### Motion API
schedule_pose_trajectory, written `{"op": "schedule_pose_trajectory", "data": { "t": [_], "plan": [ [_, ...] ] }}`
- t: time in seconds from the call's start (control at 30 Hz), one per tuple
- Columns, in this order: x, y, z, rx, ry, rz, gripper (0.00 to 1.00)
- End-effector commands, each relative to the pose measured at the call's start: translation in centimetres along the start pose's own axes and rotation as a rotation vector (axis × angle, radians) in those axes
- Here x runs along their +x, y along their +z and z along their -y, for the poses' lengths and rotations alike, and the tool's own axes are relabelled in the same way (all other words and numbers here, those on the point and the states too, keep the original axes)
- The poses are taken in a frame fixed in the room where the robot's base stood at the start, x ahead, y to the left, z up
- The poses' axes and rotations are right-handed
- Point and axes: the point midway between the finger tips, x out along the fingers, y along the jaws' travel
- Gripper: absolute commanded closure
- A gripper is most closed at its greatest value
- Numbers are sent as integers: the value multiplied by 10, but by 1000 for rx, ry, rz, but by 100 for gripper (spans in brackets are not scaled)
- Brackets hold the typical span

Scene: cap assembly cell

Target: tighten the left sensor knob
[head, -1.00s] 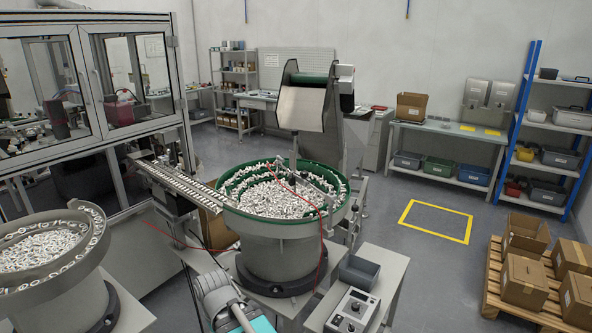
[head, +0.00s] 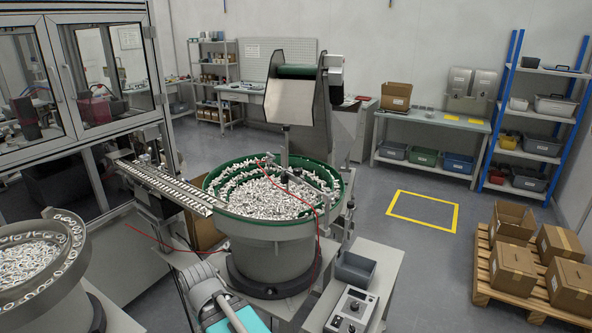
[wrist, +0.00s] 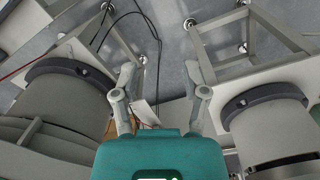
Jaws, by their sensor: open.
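No left sensor knob can be made out for certain; it is too small or hidden. In the head view, thin sensor rods and brackets (head: 287,150) stand over the green-rimmed feeder bowl (head: 222,211), with a red cable running across it. The bowl holds many small white and metal parts. A grey control box (head: 349,312) with dark knobs sits on a small table in front of the bowl, to the right. My gripper (wrist: 160,76) is open and empty in the wrist view, its fingers apart above the floor between two feeder bases. Its fingers do not show in the head view.
A second bowl (head: 62,268) stands at the left front. A feed track (head: 165,186) runs from the green-rimmed bowl toward the glazed enclosure. A grey bin (head: 355,269) is behind the control box. A pallet with cartons (head: 513,268) is at right; the floor around the yellow marking (head: 422,209) is clear.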

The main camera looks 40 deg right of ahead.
Motion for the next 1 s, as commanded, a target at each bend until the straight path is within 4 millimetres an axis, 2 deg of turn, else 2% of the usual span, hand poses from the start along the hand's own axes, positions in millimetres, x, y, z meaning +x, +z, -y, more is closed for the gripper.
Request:
{"op": "schedule_pose_trajectory", "data": {
  "t": [0.13, 0.23, 0.37, 0.47, 0.67, 0.8, 1.0],
  "plan": [
    [0, -3, -4, 15, 11, -8, 30],
    [0, -11, -14, 52, 41, -28, 30],
    [-2, -30, -46, 154, 116, -85, 30],
    [-6, -50, -77, 259, 202, -158, 30],
    [-28, -98, -159, 502, 405, -377, 30],
    [-53, -128, -219, 643, 533, -566, 30],
    [-96, -164, -295, 773, 668, -852, 30]
  ]
}}
